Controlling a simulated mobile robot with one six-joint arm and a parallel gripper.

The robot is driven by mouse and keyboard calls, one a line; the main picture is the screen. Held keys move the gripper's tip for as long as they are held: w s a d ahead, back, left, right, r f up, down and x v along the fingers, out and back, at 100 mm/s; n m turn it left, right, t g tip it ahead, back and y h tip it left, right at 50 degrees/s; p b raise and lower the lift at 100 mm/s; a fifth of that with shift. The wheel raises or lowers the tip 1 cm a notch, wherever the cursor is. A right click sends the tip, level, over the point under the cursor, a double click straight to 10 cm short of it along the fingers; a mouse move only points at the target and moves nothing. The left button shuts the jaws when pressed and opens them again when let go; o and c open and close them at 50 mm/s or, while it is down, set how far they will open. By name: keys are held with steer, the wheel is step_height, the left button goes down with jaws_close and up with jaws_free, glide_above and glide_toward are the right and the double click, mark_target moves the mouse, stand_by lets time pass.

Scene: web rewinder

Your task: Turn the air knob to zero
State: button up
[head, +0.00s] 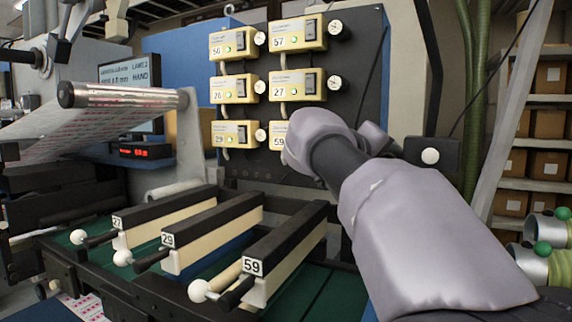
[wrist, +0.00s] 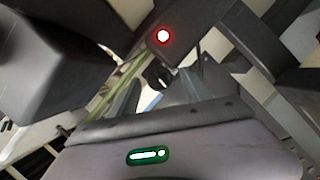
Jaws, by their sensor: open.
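A dark upright panel (head: 362,75) carries several cream control boxes, numbered 56, 57, 26, 27, 29 and 59. Each box has a small round white-faced dial at its right side, as on box 57 (head: 290,35) and box 27 (head: 298,85). I cannot tell which part is the air knob. Box 59 (head: 274,135) is partly covered by my arm. My gripper (wrist: 175,58) is open, with dark blocks at either side of the wrist view. In the head view my arm hides most of it, in front of the panel's lower right. I see nothing held.
Three black-topped bars tagged 27 (head: 165,212), 29 (head: 212,232) and 59 (head: 285,250), with white ball handles, lie below the panel. A web roller (head: 120,95) stands at left. Shelves with cartons (head: 550,132) stand right.

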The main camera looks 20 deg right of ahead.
steer(key=shift+w+d, duration=0.15)
steer(key=shift+d, duration=0.2)
jaws_close()
steer(key=shift+f+n+h, duration=0.1)
steer(key=shift+n+h, duration=0.2)
steer(key=shift+n, duration=0.3)
jaws_free()
steer(key=p+v, duration=0.3)
steer(key=v, duration=1.4)
steer(key=shift+a+p, duration=0.2)
steer(key=shift+p, duration=0.15)
